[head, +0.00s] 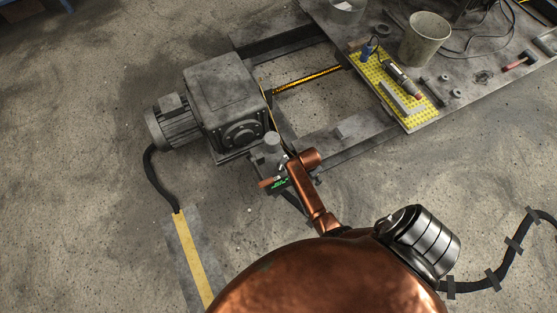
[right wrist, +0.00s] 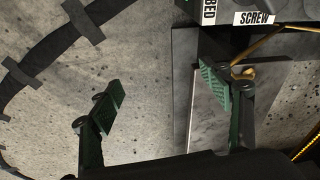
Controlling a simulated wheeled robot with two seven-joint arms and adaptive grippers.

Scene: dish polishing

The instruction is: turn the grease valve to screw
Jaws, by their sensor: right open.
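In the right wrist view, a grey block with white labels reading BED and SCREW (right wrist: 253,18) is at the top edge, cut off by the frame. A thin brass line (right wrist: 275,35) runs beside it, and a rounded brass piece shows behind the right-hand finger. My right gripper (right wrist: 163,88) is open, with dark green finger pads well apart and bare floor between them. One finger is close to the brass piece; I cannot tell whether they touch. In the head view, a small grey fitting (head: 270,149) sits beside the gearbox. The valve handle's position is unclear. My left gripper is out of view.
A grey gearbox (head: 225,95) with a motor (head: 174,124) stands on the frame. The bench at upper right carries a bucket (head: 425,39) and tools on a yellow mat (head: 371,70). A black cable (head: 508,252) is taped to the floor. Open floor lies to the left.

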